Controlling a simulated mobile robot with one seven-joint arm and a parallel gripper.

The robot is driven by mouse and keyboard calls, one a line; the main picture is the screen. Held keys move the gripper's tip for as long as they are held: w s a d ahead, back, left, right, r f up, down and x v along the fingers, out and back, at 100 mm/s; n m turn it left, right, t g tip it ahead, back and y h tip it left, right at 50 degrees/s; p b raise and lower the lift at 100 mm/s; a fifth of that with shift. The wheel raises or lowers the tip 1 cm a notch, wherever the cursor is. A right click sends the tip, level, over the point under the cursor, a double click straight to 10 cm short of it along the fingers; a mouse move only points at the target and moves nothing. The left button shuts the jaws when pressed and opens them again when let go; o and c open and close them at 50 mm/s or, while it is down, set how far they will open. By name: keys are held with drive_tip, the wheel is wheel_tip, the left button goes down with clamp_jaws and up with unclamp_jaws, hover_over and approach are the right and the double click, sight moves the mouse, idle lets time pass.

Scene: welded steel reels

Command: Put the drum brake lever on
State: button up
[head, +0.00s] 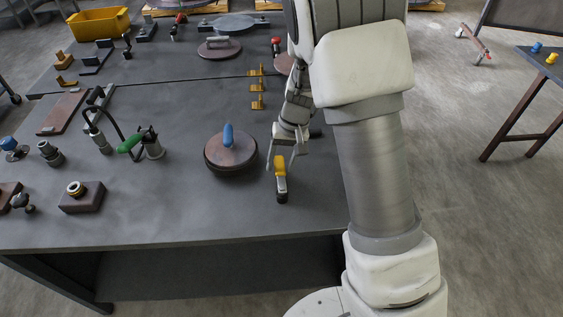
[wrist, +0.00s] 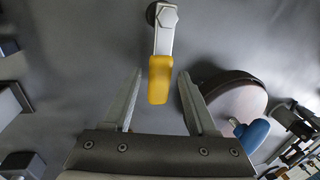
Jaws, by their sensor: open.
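A short lever with a yellow grip (head: 280,166) stands near the front right of the table; I take it for the drum brake lever. In the wrist view its yellow grip (wrist: 160,78) hangs below a grey metal arm (wrist: 165,42), which runs up to a hex bolt head (wrist: 167,16) on a dark round base. My gripper (head: 282,157) is open at the grip's end. In the wrist view my gripper (wrist: 160,76) has one finger on each side of the yellow grip, with gaps showing. Whether the fingers are level with it I cannot tell.
A round brown disc with a blue handle (head: 228,136) sits close to the left of the lever; it also shows in the wrist view (wrist: 234,102). Several yellow brackets (head: 257,88) stand behind. A green-handled clamp (head: 130,143) is further left. The table front between is clear.

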drive_tip(key=shift+c, duration=0.2)
clamp_jaws()
idle(1.1)
